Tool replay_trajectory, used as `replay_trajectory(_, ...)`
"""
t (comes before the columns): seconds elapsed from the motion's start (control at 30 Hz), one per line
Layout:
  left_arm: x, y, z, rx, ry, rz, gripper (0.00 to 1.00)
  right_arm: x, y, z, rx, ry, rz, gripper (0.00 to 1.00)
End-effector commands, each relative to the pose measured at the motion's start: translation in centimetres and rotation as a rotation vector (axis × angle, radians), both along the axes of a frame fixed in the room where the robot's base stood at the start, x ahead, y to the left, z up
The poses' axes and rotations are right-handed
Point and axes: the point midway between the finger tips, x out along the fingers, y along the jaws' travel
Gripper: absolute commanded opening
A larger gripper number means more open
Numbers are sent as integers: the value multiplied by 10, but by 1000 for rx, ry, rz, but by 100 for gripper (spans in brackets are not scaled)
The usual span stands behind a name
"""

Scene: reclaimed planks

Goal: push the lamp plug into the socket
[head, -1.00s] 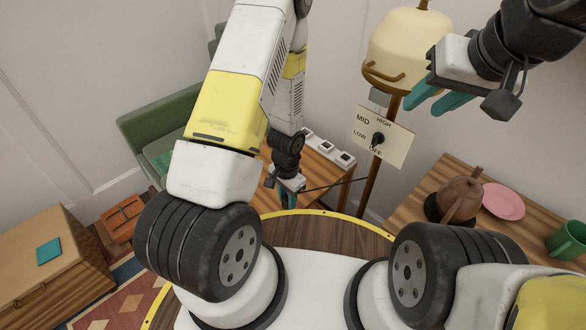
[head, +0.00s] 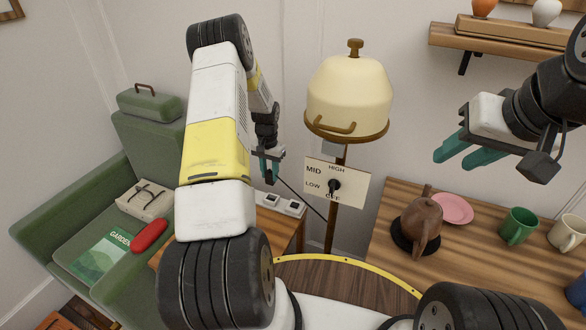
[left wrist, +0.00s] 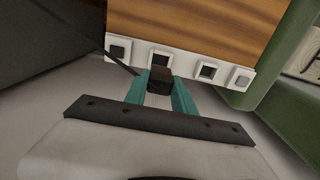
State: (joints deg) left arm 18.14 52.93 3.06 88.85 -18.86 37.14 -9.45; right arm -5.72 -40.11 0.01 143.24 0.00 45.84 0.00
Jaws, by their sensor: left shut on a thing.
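My left gripper (head: 268,168) is shut on the dark lamp plug (left wrist: 160,80), which shows between its teal fingertips in the left wrist view. In the head view the strip (head: 281,205) lies below my left gripper, partly hidden by my arm. A thin dark cord (head: 305,203) runs from the gripper toward the cream-shaded lamp (head: 348,95). My right gripper (head: 452,156) is open and empty, right of the lamp.
The lamp's dial panel (head: 336,184) stands right of the sockets. A wooden table (head: 390,252) at right holds a brown teapot (head: 420,222), a pink plate (head: 453,208) and mugs. A green armchair (head: 150,140) with a magazine, red case and box stands at left.

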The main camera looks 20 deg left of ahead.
Motion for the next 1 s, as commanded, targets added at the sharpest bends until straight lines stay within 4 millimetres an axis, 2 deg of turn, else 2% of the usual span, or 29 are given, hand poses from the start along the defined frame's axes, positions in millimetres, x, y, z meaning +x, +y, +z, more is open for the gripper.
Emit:
replay_trajectory(0.17, 0, 2, -6, -1, 1, 4, 0, 0, 0, 0, 0, 0, 0, 36)
replay_trajectory(1.0, 0, 1, -64, 0, 1, 3, 0, 0, 0, 0, 0, 0, 0, 36)
